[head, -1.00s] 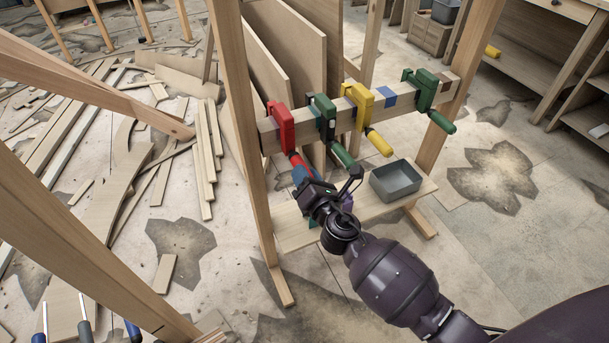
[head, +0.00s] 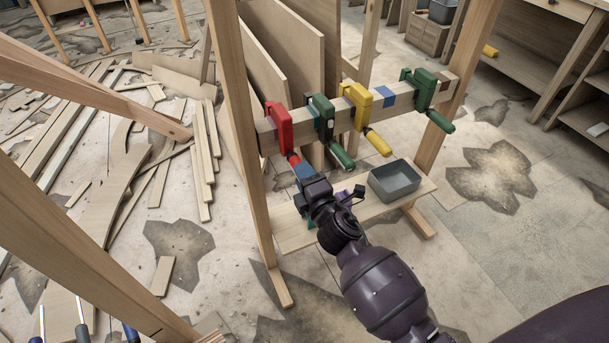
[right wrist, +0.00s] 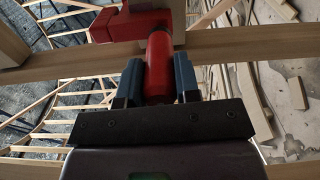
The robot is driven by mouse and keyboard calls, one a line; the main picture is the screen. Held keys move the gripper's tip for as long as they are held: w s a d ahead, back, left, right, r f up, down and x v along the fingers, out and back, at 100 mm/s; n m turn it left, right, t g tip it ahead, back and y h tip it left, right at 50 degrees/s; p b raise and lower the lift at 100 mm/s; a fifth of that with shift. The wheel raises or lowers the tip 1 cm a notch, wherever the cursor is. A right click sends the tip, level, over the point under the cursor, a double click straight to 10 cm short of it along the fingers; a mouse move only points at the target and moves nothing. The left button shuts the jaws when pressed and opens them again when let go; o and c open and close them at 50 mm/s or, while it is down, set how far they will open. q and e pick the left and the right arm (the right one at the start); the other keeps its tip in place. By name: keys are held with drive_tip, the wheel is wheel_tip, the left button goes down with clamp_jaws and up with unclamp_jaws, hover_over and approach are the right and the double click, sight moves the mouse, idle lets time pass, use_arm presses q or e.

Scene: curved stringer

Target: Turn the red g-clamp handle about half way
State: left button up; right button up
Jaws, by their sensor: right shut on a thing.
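The red g-clamp (head: 279,126) hangs on the wooden rail at its left end. Its red handle (head: 294,160) points down toward me, and its lower end is hidden by my right gripper. My right gripper (head: 301,172) is shut on this handle. In the right wrist view the blue fingers of the right gripper (right wrist: 159,80) stand on both sides of the red handle (right wrist: 160,62), with the red clamp body (right wrist: 128,24) beyond it. My left gripper is not in view.
Green (head: 321,117), yellow (head: 358,106) and another green clamp (head: 420,90) hang further right on the rail (head: 400,100). A grey bin (head: 394,181) stands on the lower shelf (head: 294,238). Wooden posts (head: 240,130) flank the rail. Loose planks litter the floor at left.

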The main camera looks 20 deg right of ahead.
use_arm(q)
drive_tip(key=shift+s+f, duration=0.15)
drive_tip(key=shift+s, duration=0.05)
use_arm(e)
drive_tip(key=shift+m, duration=0.3)
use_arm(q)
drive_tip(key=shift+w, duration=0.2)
use_arm(e)
drive_tip(key=o, duration=0.9)
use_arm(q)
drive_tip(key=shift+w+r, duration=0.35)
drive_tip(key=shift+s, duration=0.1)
use_arm(e)
drive_tip(key=shift+s, duration=0.1)
drive_tip(key=shift+s, duration=0.25)
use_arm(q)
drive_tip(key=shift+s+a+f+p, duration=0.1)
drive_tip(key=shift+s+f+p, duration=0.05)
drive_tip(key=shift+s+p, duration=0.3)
use_arm(e)
drive_tip(key=shift+s+d, duration=0.15)
drive_tip(key=shift+s, duration=4.95)
